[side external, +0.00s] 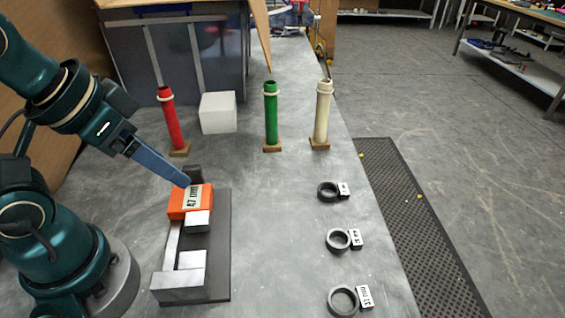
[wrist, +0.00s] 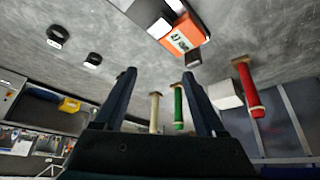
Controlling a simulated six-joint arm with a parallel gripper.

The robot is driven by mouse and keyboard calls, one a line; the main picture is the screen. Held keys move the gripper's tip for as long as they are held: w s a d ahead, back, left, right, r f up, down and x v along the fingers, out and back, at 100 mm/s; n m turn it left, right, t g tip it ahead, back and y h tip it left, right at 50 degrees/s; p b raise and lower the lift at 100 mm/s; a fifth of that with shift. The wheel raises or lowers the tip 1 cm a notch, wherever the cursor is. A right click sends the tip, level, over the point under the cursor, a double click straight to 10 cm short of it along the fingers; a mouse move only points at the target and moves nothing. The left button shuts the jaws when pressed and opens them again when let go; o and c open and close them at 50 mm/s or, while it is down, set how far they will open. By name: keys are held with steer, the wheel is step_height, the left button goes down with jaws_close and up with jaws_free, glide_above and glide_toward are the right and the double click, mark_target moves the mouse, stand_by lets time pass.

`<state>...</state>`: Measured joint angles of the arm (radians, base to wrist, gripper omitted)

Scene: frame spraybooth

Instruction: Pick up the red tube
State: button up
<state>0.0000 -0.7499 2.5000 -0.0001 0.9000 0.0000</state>
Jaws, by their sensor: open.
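The red tube (side external: 171,118) stands upright on a small wooden base at the back left of the table, with a pale ring near its top. In the wrist view the red tube (wrist: 247,88) is at the right, outside the fingers.
A white cube (side external: 217,113) is close right of the red tube. A green tube (side external: 270,115) and a cream tube (side external: 322,112) stand further right. The orange block sits on a grey fixture (side external: 222,250). Several dark rings (side external: 339,240) with tags lie along the right edge.

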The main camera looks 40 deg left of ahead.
steer(key=shift+r, duration=0.1)
steer(key=shift+c, duration=0.2)
stand_by(0.4)
step_height(320, 180, up, 5)
steer(key=m+y, duration=1.2)
steer(key=m, duration=1.1)
glide_above(169, 110)
steer(key=f, duration=1)
steer(key=shift+s+d+f, duration=0.1)
steer(key=shift+d, duration=0.15)
steer(key=shift+f, duration=0.6)
steer(key=shift+x, duration=2.55)
steer(key=shift+r, duration=0.1)
